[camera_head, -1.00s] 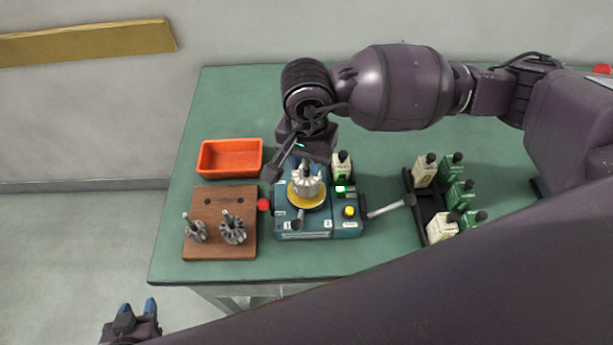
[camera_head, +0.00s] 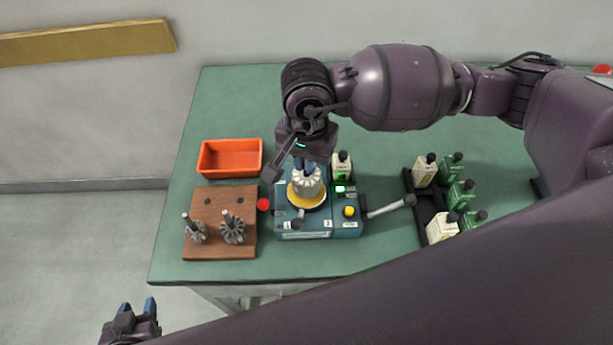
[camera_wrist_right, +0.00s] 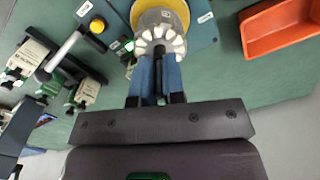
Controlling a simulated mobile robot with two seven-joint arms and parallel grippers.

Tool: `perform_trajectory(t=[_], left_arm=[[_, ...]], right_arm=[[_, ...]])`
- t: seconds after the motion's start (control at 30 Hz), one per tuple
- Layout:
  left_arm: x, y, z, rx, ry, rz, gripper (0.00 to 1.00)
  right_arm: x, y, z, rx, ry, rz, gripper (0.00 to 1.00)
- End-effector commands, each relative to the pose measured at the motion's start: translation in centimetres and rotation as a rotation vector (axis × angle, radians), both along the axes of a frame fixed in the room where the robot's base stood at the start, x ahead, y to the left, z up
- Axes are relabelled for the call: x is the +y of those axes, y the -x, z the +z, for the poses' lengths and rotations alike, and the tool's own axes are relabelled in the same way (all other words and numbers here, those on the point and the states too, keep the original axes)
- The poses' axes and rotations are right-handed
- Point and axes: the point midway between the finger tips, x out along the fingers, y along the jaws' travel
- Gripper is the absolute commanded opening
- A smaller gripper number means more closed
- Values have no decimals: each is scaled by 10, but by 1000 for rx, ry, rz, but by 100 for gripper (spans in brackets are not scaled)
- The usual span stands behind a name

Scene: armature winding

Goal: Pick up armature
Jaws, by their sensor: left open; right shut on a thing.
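An armature (camera_head: 307,182) with a pale, wound top stands upright on the yellow disc of the blue winding machine (camera_head: 303,235). My right gripper (camera_head: 304,165) points down at it from above, its blue fingers shut on the armature's shaft. In the right wrist view the armature (camera_wrist_right: 160,42) is at the fingertips of the right gripper (camera_wrist_right: 160,62), still at the yellow disc (camera_wrist_right: 170,12). My left gripper (camera_head: 137,306) is open and empty at the lower left, off the table. Two bare armatures stand on the wooden block, one at left (camera_head: 195,229) and one at right (camera_head: 232,229).
An orange bin (camera_head: 231,171) sits behind the wooden block (camera_head: 222,194). A red knob (camera_head: 263,204), yellow button (camera_head: 349,211) and lever (camera_head: 392,206) project from the machine. One bottle (camera_head: 341,167) stands at the machine; several others fill a black rack (camera_head: 430,205) at right.

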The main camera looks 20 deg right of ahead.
Motion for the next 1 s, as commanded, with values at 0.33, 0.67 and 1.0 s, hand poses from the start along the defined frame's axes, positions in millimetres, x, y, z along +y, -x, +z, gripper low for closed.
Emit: perform_trajectory(t=[0.33, 0.67, 1.0], left_arm=[[0, 0, 0, -1, 0, 0, 43], [1, 4, -2, 7, 0, 2, 43], [1, 5, -3, 10, -1, 3, 43]], right_arm=[[0, 0, 1, -1, 0, 0, 0], [0, -1, 1, -3, -2, 0, 0], [0, -1, 27, -6, -1, 1, 0]])
